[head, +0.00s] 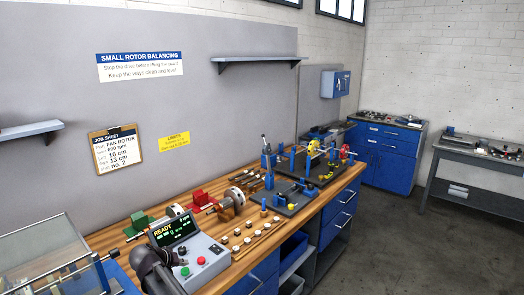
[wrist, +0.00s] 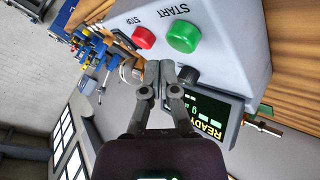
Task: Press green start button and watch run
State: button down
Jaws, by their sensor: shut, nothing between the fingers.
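The grey control box (head: 208,250) stands on the wooden bench in the head view, with a lit display (head: 172,230) reading READY. Its green start button (head: 185,271) and red stop button (head: 200,261) are on the sloped face. In the wrist view the green button (wrist: 184,36), labelled START, and the red button (wrist: 143,37), labelled STOP, lie just beyond my fingertips. My gripper (wrist: 159,64) is shut and empty, its tips pointing toward the panel between the two buttons, with no visible contact. In the head view my dark gripper body (head: 150,265) is left of the box.
A black knob (wrist: 188,75) sits beside my fingers in the wrist view. A clear-sided case (head: 50,262) stands at the bench's left. Small weights and rods lie right of the box. A balancing stand with a rotor (head: 313,147) is farther back. The floor (head: 400,235) at right is clear.

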jog(key=shift+f+b, duration=0.4)
